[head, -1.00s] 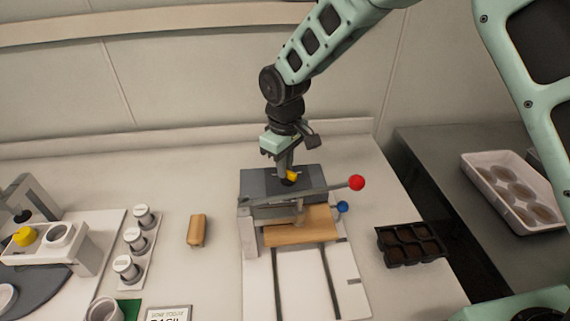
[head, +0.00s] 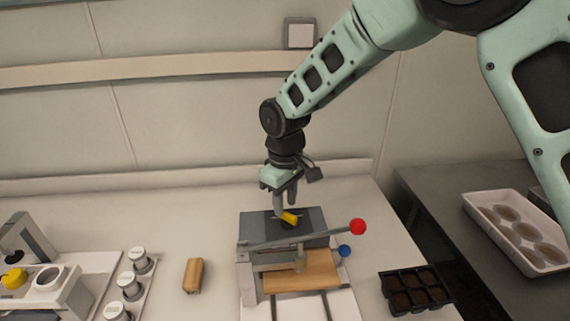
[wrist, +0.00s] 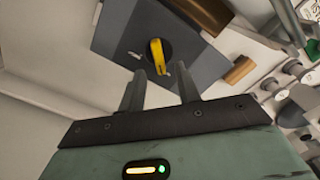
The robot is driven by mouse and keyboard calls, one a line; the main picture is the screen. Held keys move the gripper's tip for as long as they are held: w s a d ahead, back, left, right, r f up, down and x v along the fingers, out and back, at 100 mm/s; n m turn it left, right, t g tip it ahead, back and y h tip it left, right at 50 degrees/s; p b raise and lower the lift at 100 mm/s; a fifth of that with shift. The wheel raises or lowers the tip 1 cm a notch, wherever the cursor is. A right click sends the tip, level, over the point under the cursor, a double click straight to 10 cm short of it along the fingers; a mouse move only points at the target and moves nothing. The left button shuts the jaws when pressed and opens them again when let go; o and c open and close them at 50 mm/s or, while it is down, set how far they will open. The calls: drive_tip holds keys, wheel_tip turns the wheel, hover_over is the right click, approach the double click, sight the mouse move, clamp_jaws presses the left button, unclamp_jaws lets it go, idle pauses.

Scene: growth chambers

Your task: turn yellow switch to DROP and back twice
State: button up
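The yellow switch (wrist: 158,57) is a knob on the dark grey top panel of the press-like device (head: 262,223). In the head view the yellow switch (head: 289,217) sits just below my fingertips. My gripper (head: 284,209) is above it, pointing down. In the wrist view my gripper (wrist: 163,72) has its two fingers spread apart, with the switch beyond the tips and nothing between them. Pale marks show on the panel near the knob, but I cannot read them.
A lever with a red ball (head: 358,227) crosses the front of the device, with a blue ball (head: 344,251) below it. A wooden block (head: 194,276) lies left. A black cell tray (head: 416,291) lies right. Several white-lidded jars (head: 130,286) stand at left.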

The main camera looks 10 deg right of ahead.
sight(285, 212)
wheel_tip(285, 212, up, 15)
drive_tip(key=b, duration=0.2)
drive_tip(key=shift+r, duration=0.1)
